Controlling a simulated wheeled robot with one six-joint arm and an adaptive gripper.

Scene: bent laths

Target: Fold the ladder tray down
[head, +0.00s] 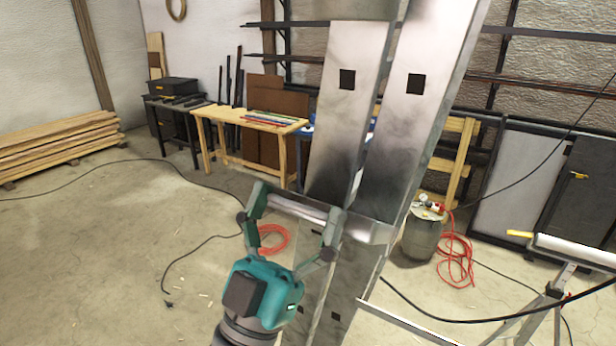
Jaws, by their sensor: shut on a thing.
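The ladder's two wide grey metal rails (336,110) stand close in front of me, slightly tilted, with dark square holes in them. A shiny metal piece, which looks like the ladder tray (369,229), crosses the rails at mid-height and reaches left towards my gripper. My gripper (296,209), with its teal body below, comes up from the bottom, left of the rails. Its fingers are shut on the tray's left edge. The fingers partly cover that edge, so the exact contact is hard to see.
A wooden workbench (249,118) with coloured strips stands behind, left of the ladder. Stacked planks (60,143) lie far left. A metal tank (422,235), a red hose (457,262) and a work stand (553,298) are right. Cables cross the floor; the left floor is mostly clear.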

